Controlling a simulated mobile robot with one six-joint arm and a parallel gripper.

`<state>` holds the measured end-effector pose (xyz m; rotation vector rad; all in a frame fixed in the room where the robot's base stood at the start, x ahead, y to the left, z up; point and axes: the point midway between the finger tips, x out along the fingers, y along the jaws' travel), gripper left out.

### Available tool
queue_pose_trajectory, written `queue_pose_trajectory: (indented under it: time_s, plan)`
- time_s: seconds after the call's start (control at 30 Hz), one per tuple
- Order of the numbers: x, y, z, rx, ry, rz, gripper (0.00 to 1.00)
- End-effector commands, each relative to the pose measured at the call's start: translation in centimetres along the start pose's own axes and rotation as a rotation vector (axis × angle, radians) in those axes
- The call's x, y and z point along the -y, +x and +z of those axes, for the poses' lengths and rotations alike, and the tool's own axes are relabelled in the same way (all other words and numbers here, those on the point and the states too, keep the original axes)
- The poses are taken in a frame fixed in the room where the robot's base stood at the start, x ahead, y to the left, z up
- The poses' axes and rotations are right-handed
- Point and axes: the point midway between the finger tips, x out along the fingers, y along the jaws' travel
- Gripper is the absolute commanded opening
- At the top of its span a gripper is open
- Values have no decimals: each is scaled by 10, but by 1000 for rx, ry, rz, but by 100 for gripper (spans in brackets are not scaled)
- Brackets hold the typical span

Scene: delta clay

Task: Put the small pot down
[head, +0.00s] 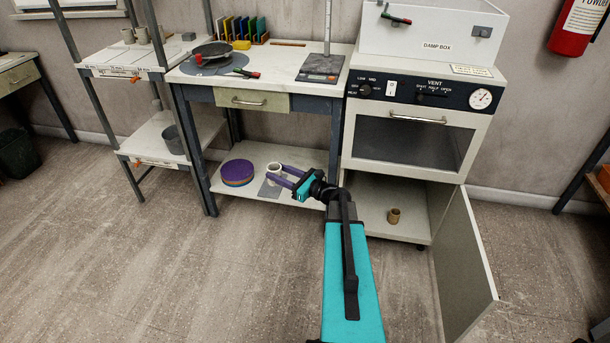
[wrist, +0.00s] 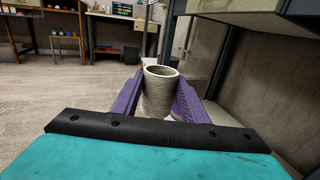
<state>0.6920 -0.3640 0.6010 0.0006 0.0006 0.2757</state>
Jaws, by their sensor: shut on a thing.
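My gripper (head: 277,174) reaches in over the lower shelf (head: 300,160) of the workbench with its two purple fingers. It is shut on the small pot (head: 273,172), a pale, ribbed, open-topped cylinder. In the wrist view the pot (wrist: 160,93) is upright between the fingers (wrist: 162,105), its rim clear above them. A grey square mat (head: 270,192) lies on the shelf just below the pot in the head view. I cannot tell whether the pot's base touches it, as the fingers and wrist hide the base.
A round stack of purple and orange discs (head: 237,173) stands on the shelf left of the pot. The bench top with its drawer (head: 252,101) overhangs the shelf. On the right, a brown pot (head: 393,215) sits in the open cabinet, whose door (head: 463,265) stands out over the floor.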

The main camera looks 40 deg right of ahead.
Motion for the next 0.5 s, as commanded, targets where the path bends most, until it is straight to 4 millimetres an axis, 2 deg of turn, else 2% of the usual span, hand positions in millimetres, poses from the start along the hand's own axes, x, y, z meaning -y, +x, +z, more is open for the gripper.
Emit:
queue_pose_trajectory:
  time_s: [0.03,0.3,0.5]
  plan:
    - [-19,10,23,1,-3,36,16]
    - [-105,48,90,2,-2,204,16]
    - [-173,69,138,2,-2,333,16]
